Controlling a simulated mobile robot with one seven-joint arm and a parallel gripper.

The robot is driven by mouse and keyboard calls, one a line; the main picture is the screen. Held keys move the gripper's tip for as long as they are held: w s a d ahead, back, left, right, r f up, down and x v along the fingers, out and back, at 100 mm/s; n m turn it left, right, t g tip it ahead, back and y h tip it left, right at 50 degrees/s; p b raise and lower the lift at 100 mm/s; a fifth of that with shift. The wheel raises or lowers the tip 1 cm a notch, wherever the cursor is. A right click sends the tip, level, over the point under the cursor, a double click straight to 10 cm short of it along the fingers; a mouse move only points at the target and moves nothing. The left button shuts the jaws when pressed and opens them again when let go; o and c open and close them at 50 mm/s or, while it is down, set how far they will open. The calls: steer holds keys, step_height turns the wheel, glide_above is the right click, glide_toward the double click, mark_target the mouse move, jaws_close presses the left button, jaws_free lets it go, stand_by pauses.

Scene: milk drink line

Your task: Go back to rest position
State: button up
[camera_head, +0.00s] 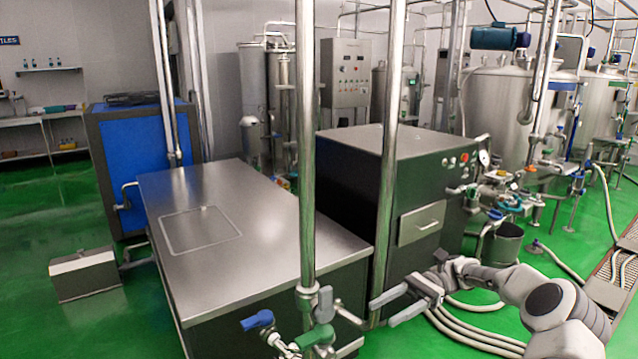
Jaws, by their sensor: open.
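My gripper (381,311) is at the lower right, at the end of my arm, which comes in from the bottom right corner. Valves stand left of the gripper, one with a blue handle (257,320) and one with a green handle (315,338).
A steel-topped bench (270,220) stands left of the pipes. A dark machine with a drawer (422,222) stands behind my gripper. Hoses (470,342) lie on the green floor beneath my arm. A bucket (503,245) and steel tanks (497,110) stand at the right. Open floor shows at the left.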

steer(key=s+a+r+n+t+h+p, duration=0.2)
steer(key=s+a+r+n+t+h, duration=0.15)
steer(key=s+a+r+h, duration=0.45)
steer(key=s+d+r+n+t+h+p, duration=0.1)
steer(key=s+d+r+n+t+h, duration=0.1)
steer(key=s, duration=0.4)
steer(key=s+d+r+n+t+h+p, duration=0.1)
steer(key=s+d+r+n+t+h, duration=0.1)
steer(key=s+t, duration=0.4)
steer(key=s+d+r+n+t+h+p, duration=0.1)
steer(key=s+d+r+n+t+h, duration=0.2)
steer(key=s, duration=0.3)
steer(key=shift+d+r+n+t+p, duration=0.3)
steer(key=shift+d+r+n+t, duration=0.1)
steer(key=shift+r+t, duration=0.35)
